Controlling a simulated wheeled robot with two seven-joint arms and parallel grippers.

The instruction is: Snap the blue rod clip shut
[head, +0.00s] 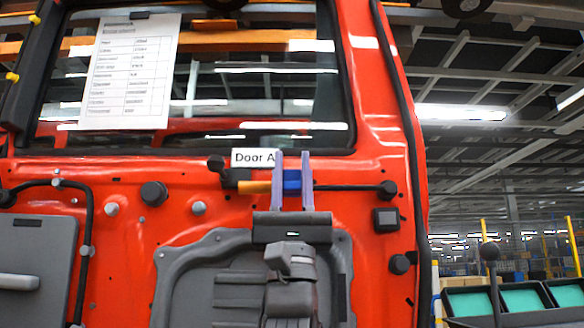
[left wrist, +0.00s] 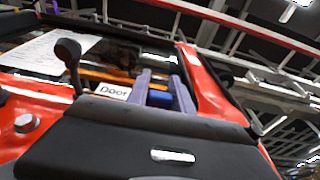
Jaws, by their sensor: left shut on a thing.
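The blue rod clip (head: 292,182) is on the red door, on the thin dark rod (head: 345,188) below the "Door A" label. My left gripper (head: 292,160) reaches up from below, its two purple-grey fingers standing on either side of the clip and shut on it. In the left wrist view the blue clip (left wrist: 160,99) shows between the fingers (left wrist: 160,84), above the dark gripper body. The fingers hide the clip's sides, and I cannot tell whether its latch is closed. My right gripper is in neither view.
An orange piece (head: 254,187) sits on the rod left of the clip. Black knobs (head: 154,193) and a small black box (head: 386,220) stand out from the door (head: 130,235). A printed sheet (head: 130,70) hangs over the window. Green-lined bins (head: 520,298) stand at lower right.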

